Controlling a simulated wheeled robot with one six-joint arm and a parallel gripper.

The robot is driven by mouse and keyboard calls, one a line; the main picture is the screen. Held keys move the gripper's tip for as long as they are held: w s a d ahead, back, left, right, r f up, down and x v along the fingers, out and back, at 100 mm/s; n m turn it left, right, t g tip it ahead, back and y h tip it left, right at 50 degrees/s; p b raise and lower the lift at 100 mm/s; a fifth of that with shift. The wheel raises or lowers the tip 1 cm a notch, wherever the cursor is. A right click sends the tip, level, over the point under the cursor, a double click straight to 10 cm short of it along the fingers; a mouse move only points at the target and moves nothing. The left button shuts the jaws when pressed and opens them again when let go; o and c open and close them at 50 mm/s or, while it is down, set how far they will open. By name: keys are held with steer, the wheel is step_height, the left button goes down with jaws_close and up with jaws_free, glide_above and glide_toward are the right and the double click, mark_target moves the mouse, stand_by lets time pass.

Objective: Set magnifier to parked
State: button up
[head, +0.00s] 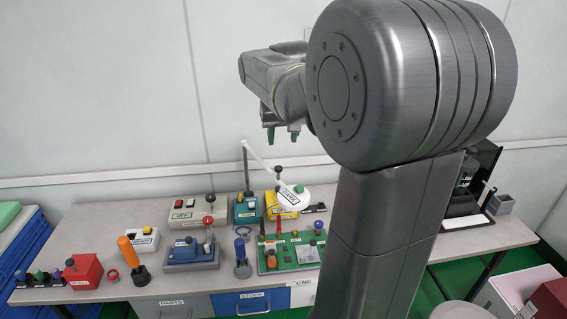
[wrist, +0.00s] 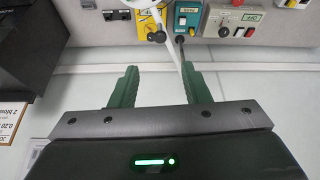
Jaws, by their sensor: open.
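The magnifier has a round white head (head: 292,198) with a small label I cannot read for certain. A white arm (head: 259,158) joins it to a dark upright post (head: 246,168) at the back of the bench, and black knobs sit by the head. The head is over the yellow tester and the back of the green board. In the wrist view the magnifier's white arm (wrist: 169,32) and part of its head are at the top edge, beyond the fingertips. My gripper (head: 282,136) is open and empty, above and behind the magnifier; its green fingers (wrist: 160,78) are apart.
Several testers crowd the bench (head: 88,229): a pale box (head: 187,214), a blue one (head: 190,254) and a green circuit board (head: 285,256). An orange-handled tool (head: 130,258) and a red block (head: 84,271) are at left. My arm hides part of the right side.

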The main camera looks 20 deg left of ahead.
mark_target(278, 167)
steer(key=x, duration=1.2)
steer(key=shift+a+f+p, duration=0.1)
steer(key=shift+f+p, duration=0.05)
steer(key=shift+p, duration=0.25)
jaws_close()
